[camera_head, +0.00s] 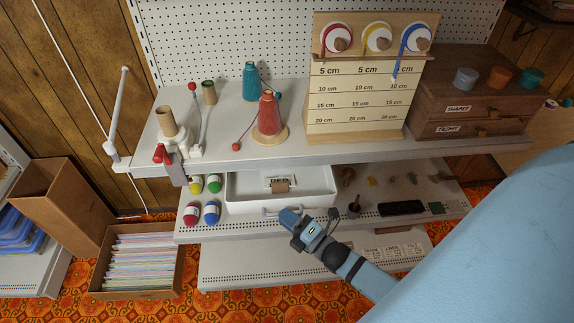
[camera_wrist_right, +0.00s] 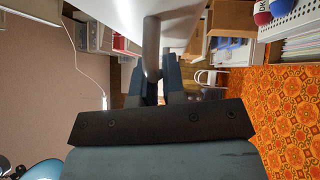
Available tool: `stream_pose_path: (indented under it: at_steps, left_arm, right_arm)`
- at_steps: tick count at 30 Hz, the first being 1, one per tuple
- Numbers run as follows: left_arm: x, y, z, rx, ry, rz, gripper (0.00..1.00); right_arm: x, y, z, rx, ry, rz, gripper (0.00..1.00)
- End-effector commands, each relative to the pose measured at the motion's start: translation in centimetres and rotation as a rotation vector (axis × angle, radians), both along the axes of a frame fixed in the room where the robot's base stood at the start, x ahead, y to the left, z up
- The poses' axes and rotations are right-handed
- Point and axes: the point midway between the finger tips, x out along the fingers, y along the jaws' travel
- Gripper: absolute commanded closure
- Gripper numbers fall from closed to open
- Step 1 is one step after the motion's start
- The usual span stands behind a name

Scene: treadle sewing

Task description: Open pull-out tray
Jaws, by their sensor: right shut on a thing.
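The white pull-out tray (camera_head: 318,201) sits on the middle shelf under the upper shelf. It has a light bar handle (camera_head: 270,211) on its front and holds a small labelled item with a brown roll (camera_head: 280,185). My right gripper (camera_head: 289,217) reaches in from the lower right and is shut on the handle. In the right wrist view the handle (camera_wrist_right: 152,48) runs between the fingers of my right gripper (camera_wrist_right: 155,82). My left gripper is not in view.
Thread spools (camera_head: 212,211) stand left of the tray. A small dark pot (camera_head: 354,207) and a black block (camera_head: 401,208) lie to its right. The upper shelf edge (camera_head: 330,153) overhangs the tray's back. A box of files (camera_head: 140,262) stands on the floor at left.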

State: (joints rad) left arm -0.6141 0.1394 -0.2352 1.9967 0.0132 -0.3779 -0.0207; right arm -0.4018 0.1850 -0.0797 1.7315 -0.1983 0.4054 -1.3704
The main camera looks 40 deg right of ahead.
Motion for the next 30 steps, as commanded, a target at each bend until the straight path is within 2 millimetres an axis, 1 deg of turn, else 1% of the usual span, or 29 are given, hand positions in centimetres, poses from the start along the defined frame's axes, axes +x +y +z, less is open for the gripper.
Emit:
stream_pose_path:
  at_steps: [1, 2, 3, 4, 11, 14, 17, 20, 24, 30]
  left_arm:
    - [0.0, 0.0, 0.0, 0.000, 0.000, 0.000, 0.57]
    - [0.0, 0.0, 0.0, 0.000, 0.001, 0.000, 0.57]
    - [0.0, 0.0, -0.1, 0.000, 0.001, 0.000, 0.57]
    - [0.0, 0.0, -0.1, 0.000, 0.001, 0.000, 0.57]
    - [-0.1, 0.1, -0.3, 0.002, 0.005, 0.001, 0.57]
    - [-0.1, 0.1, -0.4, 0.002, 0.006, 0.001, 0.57]
    - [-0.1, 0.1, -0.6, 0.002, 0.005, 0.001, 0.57]
    - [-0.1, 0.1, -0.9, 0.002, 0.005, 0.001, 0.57]
    - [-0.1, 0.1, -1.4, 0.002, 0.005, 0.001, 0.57]
    - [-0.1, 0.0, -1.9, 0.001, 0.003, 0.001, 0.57]
  right_arm:
    - [0.0, -0.1, 0.0, 0.000, 0.001, 0.000, 0.83]
    - [0.0, -0.1, 0.0, 0.000, 0.001, -0.001, 0.76]
    - [0.0, 0.0, 0.0, 0.000, 0.001, 0.000, 0.67]
    - [0.0, 0.0, 0.0, 0.000, 0.001, 0.000, 0.64]
    - [0.0, 0.0, 0.0, 0.000, 0.001, 0.000, 0.64]
    - [-0.4, -0.1, -0.1, 0.000, 0.001, 0.000, 0.64]
    - [-1.5, -0.4, -0.4, 0.000, 0.002, -0.001, 0.64]
    - [-3.4, -0.8, -0.7, -0.001, 0.004, -0.001, 0.64]
    - [-6.7, -1.7, -1.2, 0.000, 0.005, -0.002, 0.64]
    - [-10.7, -2.6, -1.6, 0.000, 0.004, -0.001, 0.64]
